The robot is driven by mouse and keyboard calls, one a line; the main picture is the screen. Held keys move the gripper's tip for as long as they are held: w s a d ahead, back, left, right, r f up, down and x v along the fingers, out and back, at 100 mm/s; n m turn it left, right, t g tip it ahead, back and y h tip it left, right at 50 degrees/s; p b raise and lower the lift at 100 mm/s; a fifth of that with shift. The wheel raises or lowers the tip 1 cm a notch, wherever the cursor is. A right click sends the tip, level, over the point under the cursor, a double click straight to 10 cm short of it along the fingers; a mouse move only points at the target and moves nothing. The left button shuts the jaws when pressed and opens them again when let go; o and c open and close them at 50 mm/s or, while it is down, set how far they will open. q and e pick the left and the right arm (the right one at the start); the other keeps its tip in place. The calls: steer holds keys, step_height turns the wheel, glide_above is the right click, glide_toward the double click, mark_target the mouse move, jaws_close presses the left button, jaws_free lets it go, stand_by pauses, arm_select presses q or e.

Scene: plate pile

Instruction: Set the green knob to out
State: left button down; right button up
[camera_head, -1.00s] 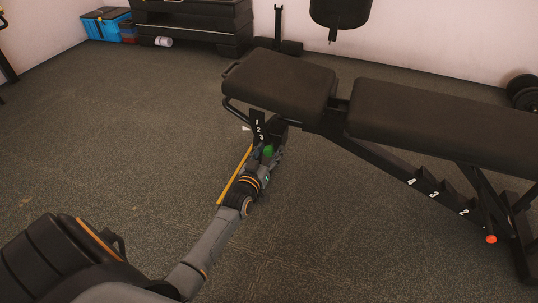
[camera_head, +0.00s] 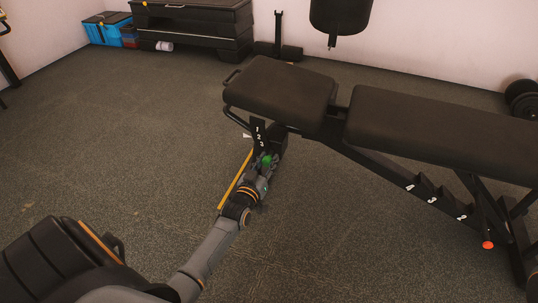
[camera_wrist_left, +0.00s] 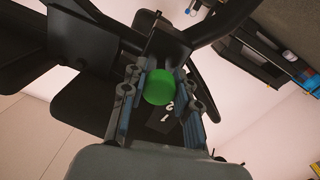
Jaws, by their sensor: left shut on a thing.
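The green knob (camera_head: 266,160) sits on the frame under the seat end of the black weight bench (camera_head: 280,90), near a plate numbered 1, 2, 3. In the left wrist view the green knob (camera_wrist_left: 159,88) lies between the two fingers of my left gripper (camera_wrist_left: 158,95). My left gripper (camera_head: 264,166) reaches up to the knob from below and is shut on it. The fingers hide the knob's sides, and its stem is out of sight.
The bench's long back pad (camera_head: 440,130) and rear frame with an orange-red knob (camera_head: 487,245) stand to the right. Dark floor (camera_head: 120,150) is clear on the left. Blue boxes (camera_head: 105,30) and a black step stack (camera_head: 195,25) stand at the back wall.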

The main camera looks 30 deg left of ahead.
arm_select(q)
steer(key=shift+s+d+f, duration=0.1)
steer(key=shift+s+f, duration=0.05)
steer(key=c, duration=1.3)
jaws_free()
steer(key=shift+s, duration=0.1)
steer(key=o, duration=0.3)
steer(key=shift+s, duration=0.15)
steer(key=s, duration=0.4)
steer(key=s+d, duration=0.1)
steer(key=s, duration=0.2)
steer(key=s+d, duration=0.1)
steer(key=s, duration=0.3)
steer(key=shift+s+d, duration=0.1)
steer(key=shift+s, duration=0.2)
